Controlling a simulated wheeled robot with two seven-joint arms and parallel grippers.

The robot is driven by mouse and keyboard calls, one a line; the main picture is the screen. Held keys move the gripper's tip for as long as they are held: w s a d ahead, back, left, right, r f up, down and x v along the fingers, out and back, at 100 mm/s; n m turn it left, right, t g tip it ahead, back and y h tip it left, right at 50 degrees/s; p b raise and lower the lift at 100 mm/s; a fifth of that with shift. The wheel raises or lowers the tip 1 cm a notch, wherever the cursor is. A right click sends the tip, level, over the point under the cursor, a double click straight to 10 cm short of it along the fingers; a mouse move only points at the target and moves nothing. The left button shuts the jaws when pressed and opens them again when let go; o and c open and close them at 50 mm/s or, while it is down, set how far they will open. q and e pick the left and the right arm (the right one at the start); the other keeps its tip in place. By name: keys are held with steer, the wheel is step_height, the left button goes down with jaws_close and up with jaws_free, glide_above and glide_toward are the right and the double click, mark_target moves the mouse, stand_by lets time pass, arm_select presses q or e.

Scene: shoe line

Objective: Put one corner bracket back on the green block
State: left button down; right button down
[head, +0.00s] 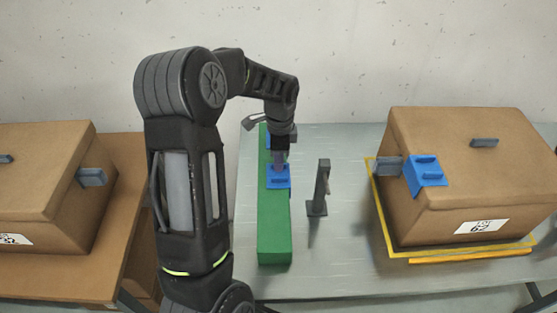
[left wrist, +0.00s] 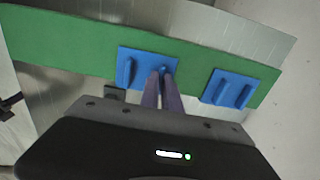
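The long green block (head: 274,235) lies on the grey table, pointing away from me. A blue corner bracket (head: 278,182) sits on its top, and a second one shows farther back, partly hidden by my arm. In the left wrist view, both brackets lie on the green block (left wrist: 60,42), one at centre (left wrist: 138,62) and one at right (left wrist: 230,88). My left gripper (head: 279,164) is directly above the nearer bracket; its fingers (left wrist: 163,80) are close together on one of that bracket's upright ribs. Another blue bracket (head: 425,172) is on a corner of the right carton. My right gripper is out of view.
The right carton (head: 465,165) stands on a yellow-edged base (head: 470,254) on the table. A dark upright stand (head: 319,188) is just right of the green block. Another carton (head: 45,190) sits on the brown table at left. The front table strip is clear.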

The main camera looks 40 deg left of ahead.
arm_select(q)
steer(key=c, duration=1.1)
jaws_free()
steer(key=shift+r+p, duration=2.5)
steer(key=shift+r, duration=1)
